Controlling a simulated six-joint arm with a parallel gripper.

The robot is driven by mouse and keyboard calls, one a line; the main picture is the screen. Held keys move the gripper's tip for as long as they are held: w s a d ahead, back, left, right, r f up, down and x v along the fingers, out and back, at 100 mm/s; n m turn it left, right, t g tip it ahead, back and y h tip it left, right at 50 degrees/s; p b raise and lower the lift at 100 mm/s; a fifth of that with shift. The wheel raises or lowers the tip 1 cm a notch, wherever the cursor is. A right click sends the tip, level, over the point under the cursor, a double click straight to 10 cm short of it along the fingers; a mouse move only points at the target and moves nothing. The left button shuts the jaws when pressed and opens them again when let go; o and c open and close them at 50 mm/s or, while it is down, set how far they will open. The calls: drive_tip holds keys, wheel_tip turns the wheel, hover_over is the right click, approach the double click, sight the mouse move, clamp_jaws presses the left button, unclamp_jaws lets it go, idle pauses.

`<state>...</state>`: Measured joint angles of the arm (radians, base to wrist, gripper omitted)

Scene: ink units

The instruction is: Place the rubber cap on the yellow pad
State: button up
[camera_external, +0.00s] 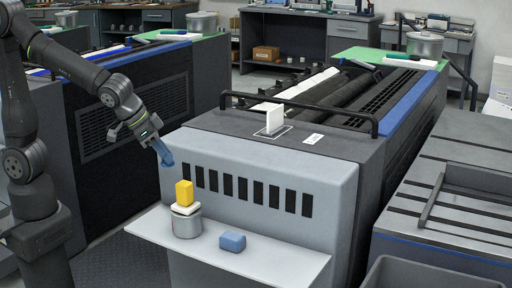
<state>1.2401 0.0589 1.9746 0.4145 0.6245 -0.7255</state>
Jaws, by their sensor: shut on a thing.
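My gripper (162,152) is at the left front corner of the grey press, above and left of the yellow pad. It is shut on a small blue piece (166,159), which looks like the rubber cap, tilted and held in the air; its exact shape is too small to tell. The yellow pad (184,193) is an upright yellow block. It rests on a white pad (186,209) on top of a grey metal can (187,226). The blue piece is apart from the yellow pad.
The can stands on a white shelf (280,258) at the press front. A blue block (232,242) lies on the shelf to the right of the can. A white block (275,118) stands on the press top (225,122). A grey bin (430,276) is at lower right.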

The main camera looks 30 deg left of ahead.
drive_tip(key=w+f, duration=0.1)
drive_tip(key=w, duration=0.1)
drive_tip(key=w+f, duration=0.1)
drive_tip(key=w, duration=0.1)
drive_tip(key=w+f, duration=0.2)
drive_tip(key=shift+w+a, duration=0.2)
drive_tip(key=shift+w, duration=0.15)
drive_tip(key=shift+f, duration=2)
drive_tip(key=o, duration=0.9)
drive_tip(key=shift+f, duration=0.15)
drive_tip(key=shift+o, duration=0.2)
drive_tip(key=v, duration=1.2)
drive_tip(key=x, duration=1.2)
